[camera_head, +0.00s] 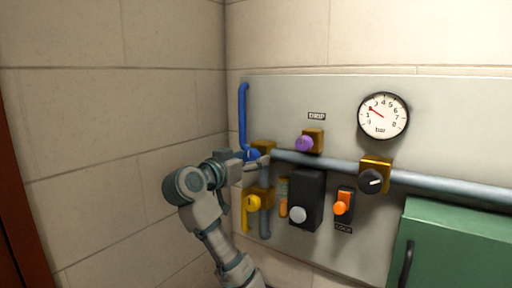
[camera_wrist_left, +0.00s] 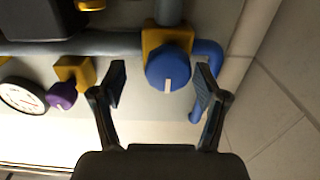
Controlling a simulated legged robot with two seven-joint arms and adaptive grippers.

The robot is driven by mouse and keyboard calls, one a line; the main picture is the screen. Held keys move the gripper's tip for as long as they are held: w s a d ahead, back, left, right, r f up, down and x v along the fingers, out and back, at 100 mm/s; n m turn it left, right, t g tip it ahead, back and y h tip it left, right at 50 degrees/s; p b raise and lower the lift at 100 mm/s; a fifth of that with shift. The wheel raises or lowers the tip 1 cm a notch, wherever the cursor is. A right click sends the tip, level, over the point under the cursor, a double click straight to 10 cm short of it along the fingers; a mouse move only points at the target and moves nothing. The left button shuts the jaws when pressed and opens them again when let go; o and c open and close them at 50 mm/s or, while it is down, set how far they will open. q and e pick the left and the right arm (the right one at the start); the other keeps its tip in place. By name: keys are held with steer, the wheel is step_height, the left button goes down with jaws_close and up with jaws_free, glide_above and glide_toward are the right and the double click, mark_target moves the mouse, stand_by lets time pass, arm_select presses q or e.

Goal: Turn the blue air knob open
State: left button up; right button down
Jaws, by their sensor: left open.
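The blue air knob (camera_wrist_left: 167,66) is round with a short white mark, on a brass-coloured valve block (camera_wrist_left: 155,38) in the left wrist view. The mark points toward the bottom of that view. In the head view the knob (camera_head: 251,155) is partly hidden by my left gripper (camera_head: 252,165). A blue pipe (camera_head: 243,115) rises beside it on the panel. In the left wrist view my left gripper (camera_wrist_left: 160,80) is open, with one finger on each side of the knob and gaps between. Contact does not show. My right gripper is not in view.
A yellow knob (camera_head: 253,202) sits just below, and a purple knob (camera_head: 304,143) to the right. A grey pipe (camera_head: 340,163) crosses the panel past a black knob (camera_head: 371,181). A gauge (camera_head: 384,116) and green cabinet (camera_head: 450,240) are farther right. A tiled wall (camera_head: 110,130) stands left.

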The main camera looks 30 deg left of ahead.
arm_select(q)
steer(key=shift+w+a, duration=0.55)
steer(key=shift+w, duration=0.35)
steer(key=shift+a+f+p, duration=0.1)
steer(key=shift+a+p, duration=0.2)
steer(key=shift+a, duration=0.05)
steer(key=shift+w+d, duration=0.1)
steer(key=shift+d, duration=0.7)
steer(key=c, duration=1.1)
steer(key=shift+a, duration=0.2)
steer(key=shift+c, duration=0.2)
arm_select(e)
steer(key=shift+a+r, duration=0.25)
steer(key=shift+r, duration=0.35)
